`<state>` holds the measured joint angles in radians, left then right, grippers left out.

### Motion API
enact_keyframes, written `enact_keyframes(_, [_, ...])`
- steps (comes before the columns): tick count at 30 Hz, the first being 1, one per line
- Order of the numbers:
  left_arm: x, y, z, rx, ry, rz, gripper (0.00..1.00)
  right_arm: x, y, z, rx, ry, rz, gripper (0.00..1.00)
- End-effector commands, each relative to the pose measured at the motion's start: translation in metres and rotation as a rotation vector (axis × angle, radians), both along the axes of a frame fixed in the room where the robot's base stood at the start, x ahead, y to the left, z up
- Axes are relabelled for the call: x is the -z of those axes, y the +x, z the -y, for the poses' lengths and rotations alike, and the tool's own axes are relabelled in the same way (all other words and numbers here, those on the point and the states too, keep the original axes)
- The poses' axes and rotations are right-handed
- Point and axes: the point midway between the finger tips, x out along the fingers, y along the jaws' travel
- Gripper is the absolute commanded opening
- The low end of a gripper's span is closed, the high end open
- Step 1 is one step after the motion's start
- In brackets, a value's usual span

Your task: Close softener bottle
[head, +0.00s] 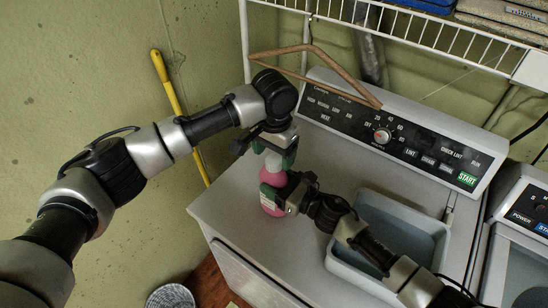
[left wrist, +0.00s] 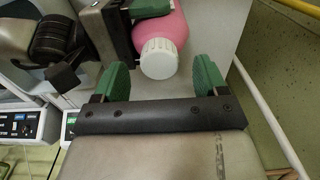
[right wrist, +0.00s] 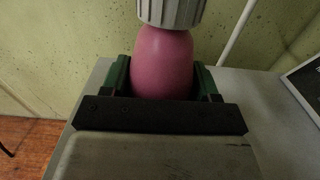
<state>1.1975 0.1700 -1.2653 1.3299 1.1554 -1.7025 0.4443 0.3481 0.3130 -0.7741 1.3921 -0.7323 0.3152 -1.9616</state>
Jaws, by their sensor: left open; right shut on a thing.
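My left gripper (head: 274,150) is above the bottle, pointing down and open. In the left wrist view the white cap (left wrist: 159,58) lies between the two green fingertips, with a gap on each side. Whether the cap is fully tight cannot be told.
A blue-grey basin (head: 400,232) stands on the machine top beside my right arm. The control panel (head: 395,130) rises behind. A wire shelf (head: 400,28) and a wooden hanger (head: 335,65) hang above. A yellow pole (head: 170,85) leans on the wall at left.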

Motion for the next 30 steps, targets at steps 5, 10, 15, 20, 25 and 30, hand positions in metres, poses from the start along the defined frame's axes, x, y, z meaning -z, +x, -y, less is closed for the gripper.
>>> enact_keyframes(5, [-0.042,0.001,0.001,0.002,-0.004,0.005,0.72,-0.001,0.000,0.000,0.000,0.002,0.001,0.00])
enact_keyframes(10, [-0.074,0.001,0.001,0.002,-0.003,0.004,0.72,-0.001,0.000,0.000,0.000,0.002,0.001,0.00])
enact_keyframes(15, [-0.092,0.001,0.001,0.002,-0.001,0.002,0.72,-0.001,0.000,0.000,0.000,0.002,0.001,0.00])
enact_keyframes(20, [-0.096,0.001,0.000,0.002,-0.001,0.000,0.72,-0.001,0.000,0.000,0.000,0.002,0.001,0.00])
enact_keyframes(25, [-0.096,0.001,0.000,0.001,-0.001,0.000,0.72,-0.001,0.000,0.000,0.000,0.002,0.001,0.00])
enact_keyframes(30, [-0.096,0.001,0.000,0.001,-0.001,0.001,0.72,-0.001,0.000,0.000,0.000,0.001,0.001,0.82])
